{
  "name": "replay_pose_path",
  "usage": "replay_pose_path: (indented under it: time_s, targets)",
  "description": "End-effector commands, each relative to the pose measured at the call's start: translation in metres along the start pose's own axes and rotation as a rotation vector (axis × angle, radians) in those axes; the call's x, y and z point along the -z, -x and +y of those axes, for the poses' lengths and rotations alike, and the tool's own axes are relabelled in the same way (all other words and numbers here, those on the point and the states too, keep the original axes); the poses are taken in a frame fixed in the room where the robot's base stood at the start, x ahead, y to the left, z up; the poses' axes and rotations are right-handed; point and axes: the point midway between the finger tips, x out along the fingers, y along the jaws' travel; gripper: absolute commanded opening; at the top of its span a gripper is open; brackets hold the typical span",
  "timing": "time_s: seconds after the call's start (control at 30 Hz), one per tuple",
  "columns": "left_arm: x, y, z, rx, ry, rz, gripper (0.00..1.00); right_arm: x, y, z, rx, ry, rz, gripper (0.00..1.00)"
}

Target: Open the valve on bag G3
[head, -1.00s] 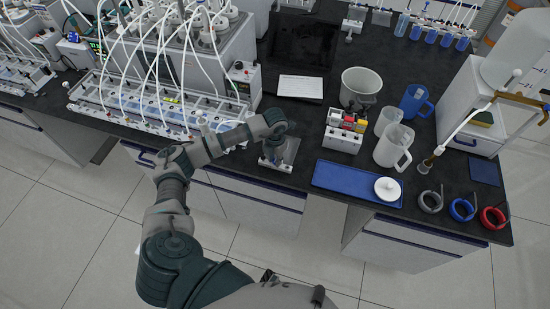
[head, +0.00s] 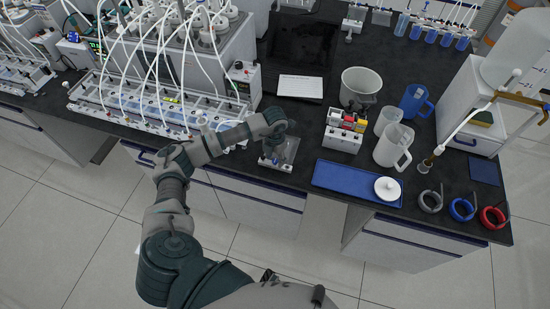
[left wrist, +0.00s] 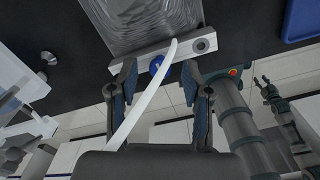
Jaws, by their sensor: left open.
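A clear, crinkled bag (left wrist: 155,22) lies on the dark bench in a white bar-shaped holder (left wrist: 182,52). No G3 label is readable on it. A blue valve knob (left wrist: 157,66) sits on the near side of the holder, and a white tube runs from beside it toward my wrist. The bag also shows at the bench's front edge in the head view (head: 290,148). My left gripper (left wrist: 158,82) is open, its fingers on either side of the knob and seemingly apart from it. In the head view my left gripper (head: 275,148) reaches down over the holder and partly hides it.
A blue tray (head: 340,181) with a white lid (head: 388,189) lies to the right. A tubed reactor rack (head: 160,105) stands close on the left. Coiled hoses (head: 462,208) lie far right.

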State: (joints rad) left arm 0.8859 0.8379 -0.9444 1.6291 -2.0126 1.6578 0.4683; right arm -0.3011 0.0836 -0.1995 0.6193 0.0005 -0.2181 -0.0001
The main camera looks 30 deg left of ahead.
Motion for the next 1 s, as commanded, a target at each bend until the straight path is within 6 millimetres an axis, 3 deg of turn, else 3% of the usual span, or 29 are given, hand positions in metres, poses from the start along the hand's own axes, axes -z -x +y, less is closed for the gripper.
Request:
replay_pose_path:
  time_s: [0.5,0.7,1.0]
  targets:
    - [-0.001,0.1,0.001,0.001,0.0,-0.001,0.49,0.001,0.0,-0.003,0.003,-0.001,0.001,0.4]
    - [-0.001,0.113,0.001,0.001,0.0,0.001,0.49,0.001,0.0,-0.003,0.003,-0.001,0.001,0.4]
    - [-0.001,0.113,0.001,0.001,0.0,0.001,0.49,0.001,0.0,-0.003,0.003,-0.001,0.0,0.4]
